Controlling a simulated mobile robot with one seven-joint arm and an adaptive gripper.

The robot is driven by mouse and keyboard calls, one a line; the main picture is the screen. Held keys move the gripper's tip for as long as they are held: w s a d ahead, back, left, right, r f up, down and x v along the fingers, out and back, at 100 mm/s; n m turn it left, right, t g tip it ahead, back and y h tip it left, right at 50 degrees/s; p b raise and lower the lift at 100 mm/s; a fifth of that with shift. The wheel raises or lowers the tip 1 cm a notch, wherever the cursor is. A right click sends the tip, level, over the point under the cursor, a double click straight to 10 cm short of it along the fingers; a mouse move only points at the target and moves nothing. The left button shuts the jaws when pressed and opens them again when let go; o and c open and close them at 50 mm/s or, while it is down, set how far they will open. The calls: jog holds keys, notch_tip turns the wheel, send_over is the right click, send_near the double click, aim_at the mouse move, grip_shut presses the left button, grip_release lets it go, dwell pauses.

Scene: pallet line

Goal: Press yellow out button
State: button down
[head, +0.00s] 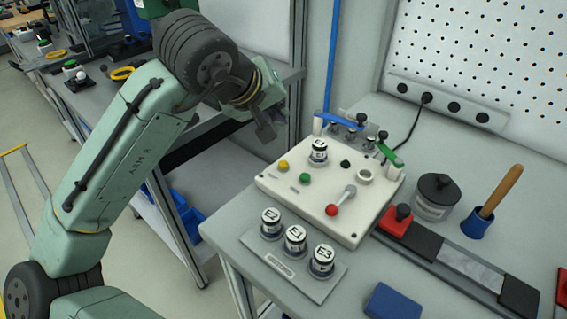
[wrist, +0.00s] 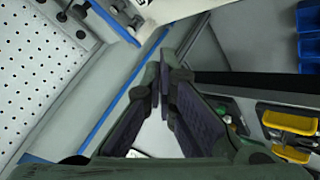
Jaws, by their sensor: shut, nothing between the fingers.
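The yellow button (head: 283,165) sits on the top face of a cream control box (head: 330,222), near its left side. A green button (head: 305,178) is just to its right and nearer the front, and a lever with a red knob (head: 332,209) is farther right. My gripper (head: 266,132) is above and to the left of the yellow button, apart from it, near the back left of the box. In the wrist view my gripper (wrist: 162,85) shows its two fingers together at the tips with nothing between them. The yellow button cannot be made out in the wrist view.
A capped cylinder (head: 319,152) stands on the box behind the buttons. Labelled cylinders (head: 295,240) stand on a plate in front. Blue and green clamps (head: 332,122) rise behind the box. A jar (head: 435,197) and a blue holder (head: 476,225) stand at right.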

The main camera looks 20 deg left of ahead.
aim_at(279, 162)
notch_tip(279, 162, down, 8)
jog(key=b, duration=0.6)
jog(key=shift+f, duration=0.1)
jog(key=shift+f, duration=0.15)
dwell(0.9)
jog(key=shift+f+b, duration=0.3)
jog(key=shift+b, duration=0.05)
jog(key=shift+f+b, duration=0.4)
jog(key=shift+f, duration=0.15)
dwell(0.6)
jog(key=shift+r, duration=0.1)
jog(key=shift+r+p, duration=0.85)
jog(key=shift+p, duration=0.05)
jog(key=shift+r, duration=0.1)
notch_tip(279, 162, up, 5)
jog(key=p, duration=0.4)
